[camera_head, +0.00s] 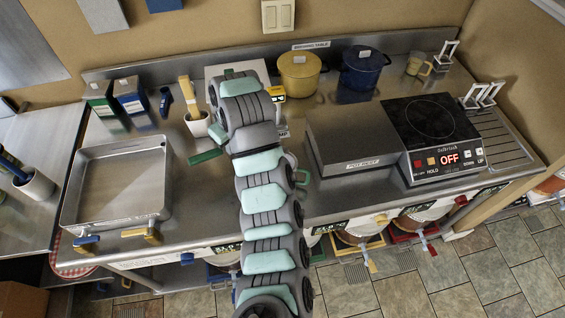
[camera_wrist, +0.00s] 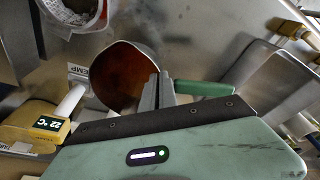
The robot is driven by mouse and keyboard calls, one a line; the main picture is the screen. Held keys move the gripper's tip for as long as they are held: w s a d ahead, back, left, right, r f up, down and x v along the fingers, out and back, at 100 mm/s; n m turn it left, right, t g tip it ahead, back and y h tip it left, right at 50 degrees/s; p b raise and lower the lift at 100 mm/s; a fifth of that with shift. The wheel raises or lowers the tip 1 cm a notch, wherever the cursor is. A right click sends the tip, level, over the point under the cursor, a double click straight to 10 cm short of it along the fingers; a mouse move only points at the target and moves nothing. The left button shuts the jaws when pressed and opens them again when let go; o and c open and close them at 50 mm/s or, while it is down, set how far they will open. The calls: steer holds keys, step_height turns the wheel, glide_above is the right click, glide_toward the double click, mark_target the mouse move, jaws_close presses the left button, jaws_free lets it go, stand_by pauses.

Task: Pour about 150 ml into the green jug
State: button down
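In the wrist view a round metal vessel with a reddish-brown inside (camera_wrist: 118,82) and a straight green handle (camera_wrist: 207,88) lies below my gripper; this looks like the green jug. My gripper's fingers (camera_wrist: 160,90) are close together at the rim, by the root of the handle. I cannot tell whether they pinch the wall. In the head view my arm hides the vessel and the gripper.
A metal tray (camera_head: 117,146) stands at left. A grey box (camera_head: 350,140) and hob (camera_head: 430,120) are at right. Buckets with coloured taps (camera_head: 372,262) sit below the front edge.

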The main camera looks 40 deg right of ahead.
steer(key=shift+w+a+f+g, duration=0.15)
steer(key=shift+w+a+g, duration=0.2)
steer(key=shift+w, duration=0.25)
steer(key=shift+w+a+f+g, duration=0.1)
steer(key=shift+w+f+g, duration=0.3)
steer(key=shift+w+g, duration=0.05)
steer(key=shift+w+a+g+h+b, duration=0.2)
steer(key=shift+w+g+h+b, duration=0.1)
steer(key=shift+w+h+b, duration=0.1)
stand_by(2.5)
